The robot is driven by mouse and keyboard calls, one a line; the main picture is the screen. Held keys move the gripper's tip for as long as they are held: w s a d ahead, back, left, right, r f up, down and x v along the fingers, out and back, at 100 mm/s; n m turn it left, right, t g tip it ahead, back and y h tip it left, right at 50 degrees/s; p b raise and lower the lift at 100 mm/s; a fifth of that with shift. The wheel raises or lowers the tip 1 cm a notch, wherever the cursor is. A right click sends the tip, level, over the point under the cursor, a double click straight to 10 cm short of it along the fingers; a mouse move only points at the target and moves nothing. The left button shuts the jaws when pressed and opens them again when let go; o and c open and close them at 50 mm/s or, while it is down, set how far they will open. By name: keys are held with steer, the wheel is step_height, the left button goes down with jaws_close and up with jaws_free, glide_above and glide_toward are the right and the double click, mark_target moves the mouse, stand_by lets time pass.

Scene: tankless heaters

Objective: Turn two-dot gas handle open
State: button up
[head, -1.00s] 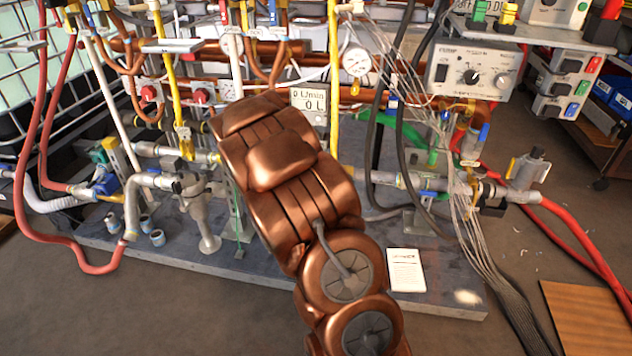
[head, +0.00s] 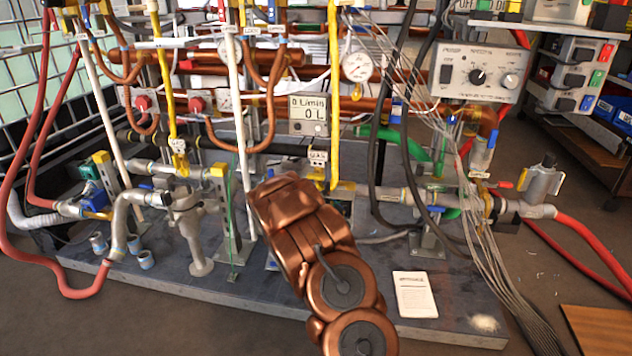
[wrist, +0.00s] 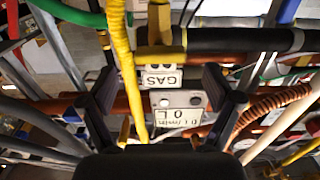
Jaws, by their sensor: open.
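A white GAS tag (head: 318,158) hangs by the right yellow pipe (head: 334,95) in the head view, below the 0 L display. In the wrist view the GAS tag (wrist: 162,79) is upside down, with small dark dots by its edge too small to count surely. A yellow fitting with a crossbar (wrist: 158,48) sits just above it; I cannot tell whether this is the handle. My gripper (wrist: 165,98) is open and empty, its two fingers either side of the tag and display. In the head view my copper-coloured arm hides the fingers.
Another GAS tag (head: 180,147) hangs on the left yellow pipe (head: 167,80). The flow display (head: 309,114), a pressure gauge (head: 357,66), loose grey cables (head: 425,95) and black hoses (head: 378,130) crowd the rack. A white card (head: 414,294) lies on the grey base plate.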

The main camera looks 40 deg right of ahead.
mark_target(315, 178)
steer(key=shift+b+x, duration=0.85)
steer(key=shift+x, duration=1.65)
steer(key=c, duration=1.2)
steer(key=shift+o, duration=0.2)
